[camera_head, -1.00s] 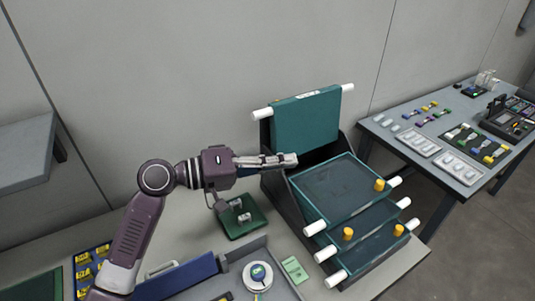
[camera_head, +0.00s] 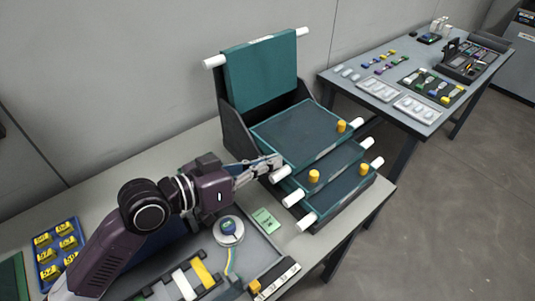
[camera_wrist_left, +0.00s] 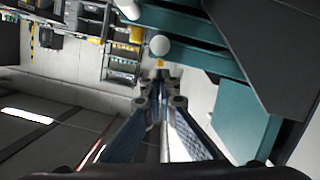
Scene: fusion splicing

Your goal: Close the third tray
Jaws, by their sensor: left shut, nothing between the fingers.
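A dark tray stand (camera_head: 237,135) holds teal trays with white rod ends. One teal tray (camera_head: 262,72) stands upright at the back. Three more lie fanned out in steps: an upper tray (camera_head: 300,132), a middle tray (camera_head: 325,176) and a lower tray (camera_head: 345,198). I cannot tell which is counted as third. My left gripper (camera_head: 274,162) is shut and empty, its tips beside the upper lying tray's left white rod end (camera_head: 281,174). Contact is unclear. In the left wrist view, the fingers (camera_wrist_left: 160,98) point toward a white rod end (camera_wrist_left: 160,45). My right gripper is out of view.
Yellow knobs (camera_head: 341,126) stand on the lying trays. A grey work tray (camera_head: 262,262) with a round spool (camera_head: 228,230) lies in front, beside a green card (camera_head: 266,220). A second table (camera_head: 352,95) with small parts stands at right.

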